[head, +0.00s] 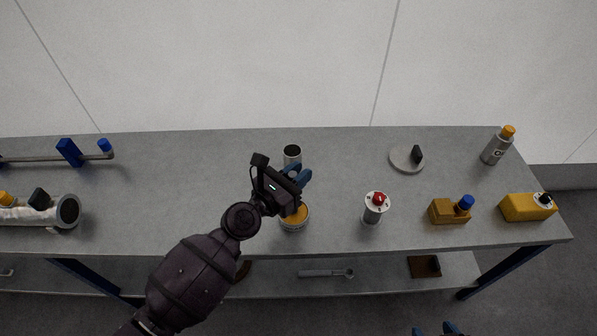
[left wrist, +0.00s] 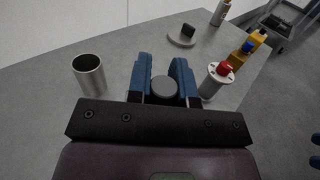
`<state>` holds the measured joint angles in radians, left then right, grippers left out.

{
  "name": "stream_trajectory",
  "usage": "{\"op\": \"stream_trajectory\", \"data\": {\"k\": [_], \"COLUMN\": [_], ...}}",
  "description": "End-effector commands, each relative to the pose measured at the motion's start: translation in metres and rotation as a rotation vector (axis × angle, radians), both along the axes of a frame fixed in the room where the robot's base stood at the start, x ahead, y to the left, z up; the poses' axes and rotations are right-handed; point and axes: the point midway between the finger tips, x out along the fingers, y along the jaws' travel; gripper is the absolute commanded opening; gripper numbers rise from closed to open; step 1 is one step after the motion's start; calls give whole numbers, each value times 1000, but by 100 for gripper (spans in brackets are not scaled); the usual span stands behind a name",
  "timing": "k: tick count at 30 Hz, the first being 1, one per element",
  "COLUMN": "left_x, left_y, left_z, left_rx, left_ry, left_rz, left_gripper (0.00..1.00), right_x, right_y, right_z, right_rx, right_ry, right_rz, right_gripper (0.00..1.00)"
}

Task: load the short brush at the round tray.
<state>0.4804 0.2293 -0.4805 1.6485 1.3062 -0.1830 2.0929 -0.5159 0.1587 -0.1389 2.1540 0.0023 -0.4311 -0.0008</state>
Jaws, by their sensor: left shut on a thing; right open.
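My left gripper (head: 299,180) is shut on the short brush, whose round grey end (left wrist: 164,88) shows between the blue fingers (left wrist: 163,75) in the left wrist view. In the head view the gripper hides the brush. A round tray (head: 294,228) with orange content stands near the table's front edge, just below and in front of the gripper. The gripper covers part of the tray, and I cannot tell whether the brush touches the content. My right gripper (head: 438,330) is open at the bottom edge of the head view, away from the table top.
A metal cup (head: 292,153) stands close behind the left gripper. A red-topped canister (head: 374,209) stands to the right, then yellow blocks (head: 526,207). A grey disc (head: 400,163) with a black piece and a bottle (head: 496,148) are farther back.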

Motion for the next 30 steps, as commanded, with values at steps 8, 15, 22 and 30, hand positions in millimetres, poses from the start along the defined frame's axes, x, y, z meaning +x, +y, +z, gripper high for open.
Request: {"op": "stream_trajectory", "data": {"k": [8,15,22,30], "left_x": [0,0,0,0], "left_y": [0,0,0,0], "left_z": [-2,-4,-6,-7], "left_rx": [-1,-1,-1,-1], "left_ry": [1,0,-1,-1], "left_rz": [0,0,0,0], "left_gripper": [0,0,0,0], "right_x": [-2,-3,-3,-5], "right_y": [-1,-1,-1,-1], "right_z": [-3,-5,-7,-9], "right_rx": [-2,-2,-2,-2], "right_ry": [6,10,14,18], "right_rz": [-2,-2,-2,-2], "right_gripper": [58,58,58,58]}}
